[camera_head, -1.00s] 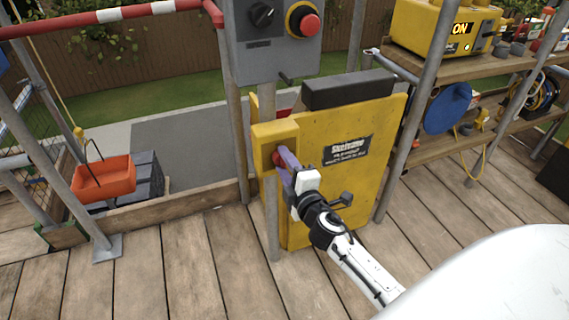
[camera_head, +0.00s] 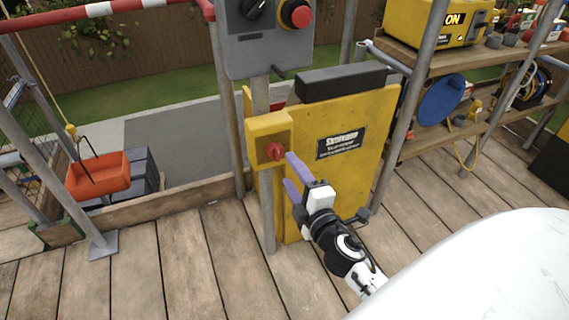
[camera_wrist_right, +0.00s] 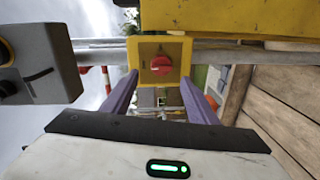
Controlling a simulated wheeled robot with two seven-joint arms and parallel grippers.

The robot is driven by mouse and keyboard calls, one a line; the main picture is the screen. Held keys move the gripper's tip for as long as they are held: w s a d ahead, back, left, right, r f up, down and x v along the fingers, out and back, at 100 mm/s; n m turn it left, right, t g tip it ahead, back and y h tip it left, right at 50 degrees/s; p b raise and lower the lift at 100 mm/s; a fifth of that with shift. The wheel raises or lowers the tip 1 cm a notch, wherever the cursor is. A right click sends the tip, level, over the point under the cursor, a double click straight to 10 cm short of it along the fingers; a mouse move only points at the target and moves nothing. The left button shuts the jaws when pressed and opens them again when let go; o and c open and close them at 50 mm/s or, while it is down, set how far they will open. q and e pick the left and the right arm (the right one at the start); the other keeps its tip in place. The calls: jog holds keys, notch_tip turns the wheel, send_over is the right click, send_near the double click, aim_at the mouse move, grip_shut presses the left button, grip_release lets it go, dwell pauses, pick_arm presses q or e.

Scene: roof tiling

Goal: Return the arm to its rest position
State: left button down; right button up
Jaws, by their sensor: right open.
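My right gripper (camera_head: 293,178) has two purple fingers and is open and empty. In the head view it is in front of the yellow panel, a little below and to the right of the red knob (camera_head: 275,151) on its yellow box (camera_head: 262,134). In the right wrist view the red knob (camera_wrist_right: 161,65) shows between the spread fingers (camera_wrist_right: 160,103), apart from them. The yellow panel (camera_head: 345,185) bears a dark label. My left gripper is not in view.
A grey control box (camera_head: 270,45) with a red button (camera_head: 297,13) is above the panel. An orange bucket (camera_head: 98,175) hangs at the left near dark stacked tiles. Shelves (camera_head: 420,135) and scaffold poles stand at the right. The plank floor (camera_head: 180,265) in front is clear.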

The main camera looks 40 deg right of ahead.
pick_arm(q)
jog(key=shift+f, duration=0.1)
pick_arm(e)
jog(key=shift+v, duration=0.95)
pick_arm(q)
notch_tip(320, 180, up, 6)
jog(key=p, duration=0.8)
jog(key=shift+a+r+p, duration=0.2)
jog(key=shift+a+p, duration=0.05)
jog(key=shift+p, duration=0.05)
pick_arm(e)
jog(key=s+a+f+m+g+y, duration=0.3)
jog(key=s+a+f+m+g, duration=0.1)
jog(key=s+a, duration=0.4)
jog(key=s+a+f+m+g+y, duration=0.3)
jog(key=s+a+f+m, duration=0.3)
jog(key=s+a, duration=0.3)
jog(key=shift+s+f+m+g+y, duration=0.35)
jog(key=shift+s+m+g+y, duration=0.05)
jog(key=shift+m, duration=0.3)
jog(key=shift+a, duration=0.1)
